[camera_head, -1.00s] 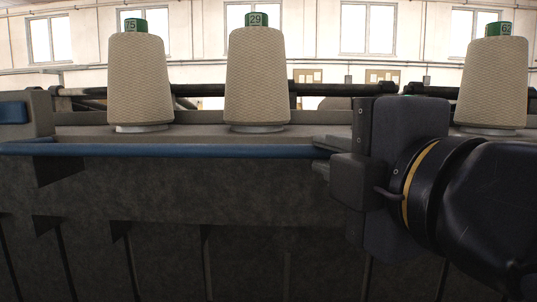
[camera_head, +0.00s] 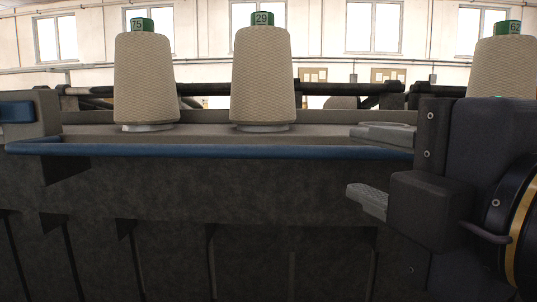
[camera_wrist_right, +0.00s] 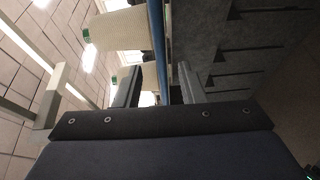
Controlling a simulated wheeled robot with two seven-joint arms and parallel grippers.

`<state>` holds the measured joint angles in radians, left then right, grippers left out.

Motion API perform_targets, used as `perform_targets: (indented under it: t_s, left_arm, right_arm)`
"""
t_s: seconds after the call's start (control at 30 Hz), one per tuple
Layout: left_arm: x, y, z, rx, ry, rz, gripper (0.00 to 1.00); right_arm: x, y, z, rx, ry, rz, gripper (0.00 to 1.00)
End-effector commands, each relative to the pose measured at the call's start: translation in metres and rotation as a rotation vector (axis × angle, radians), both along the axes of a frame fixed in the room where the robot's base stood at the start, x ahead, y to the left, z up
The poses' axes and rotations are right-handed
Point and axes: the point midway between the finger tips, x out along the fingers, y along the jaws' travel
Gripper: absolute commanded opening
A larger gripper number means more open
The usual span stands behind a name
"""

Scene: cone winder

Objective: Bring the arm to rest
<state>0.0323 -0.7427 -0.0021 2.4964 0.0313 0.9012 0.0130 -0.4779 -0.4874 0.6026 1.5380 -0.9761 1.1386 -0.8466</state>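My right gripper (camera_head: 352,160) is at the right of the head view, in front of the machine's blue rail. Its two fingers are apart with nothing held between them; the gap also shows in the right wrist view (camera_wrist_right: 158,80). My left gripper is in neither view. Beige yarn cones with green numbered tops stand upright on the machine ledge: cone 75 (camera_head: 145,80), cone 29 (camera_head: 263,78) and cone 62 (camera_head: 502,68). My right gripper hides the lower part of cone 62. No cone touches the fingers as far as I can see.
The blue rail (camera_head: 220,151) runs along the front edge of the ledge, above a dark machine front (camera_head: 210,190). A blue block (camera_head: 16,111) sits at the far left. The space before the machine's left and middle is clear. Cones also show in the wrist view (camera_wrist_right: 117,30).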

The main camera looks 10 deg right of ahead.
Motion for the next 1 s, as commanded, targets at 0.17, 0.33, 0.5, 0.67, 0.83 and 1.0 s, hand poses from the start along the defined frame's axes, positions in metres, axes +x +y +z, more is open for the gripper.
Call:
perform_targets:
  t_s: [0.17, 0.33, 0.5, 0.67, 0.83, 1.0]
  left_arm:
    - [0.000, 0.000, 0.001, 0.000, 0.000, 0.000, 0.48]
    - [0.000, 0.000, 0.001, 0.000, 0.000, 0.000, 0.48]
    - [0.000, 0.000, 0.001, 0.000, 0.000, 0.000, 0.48]
    - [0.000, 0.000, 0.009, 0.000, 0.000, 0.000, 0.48]
    - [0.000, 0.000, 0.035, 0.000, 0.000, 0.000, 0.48]
    - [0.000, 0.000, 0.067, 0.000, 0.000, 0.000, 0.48]
  right_arm:
    - [-0.022, -0.003, 0.001, 0.000, 0.000, -0.001, 0.36]
    - [-0.027, -0.003, 0.001, -0.001, 0.001, -0.001, 0.36]
    - [-0.026, -0.003, 0.000, -0.001, 0.001, -0.001, 0.36]
    - [-0.012, -0.005, -0.013, 0.033, 0.062, -0.018, 0.36]
    - [0.036, -0.024, -0.088, 0.254, 0.347, -0.121, 0.36]
    - [0.053, -0.059, -0.206, 0.728, 0.725, -0.351, 0.36]
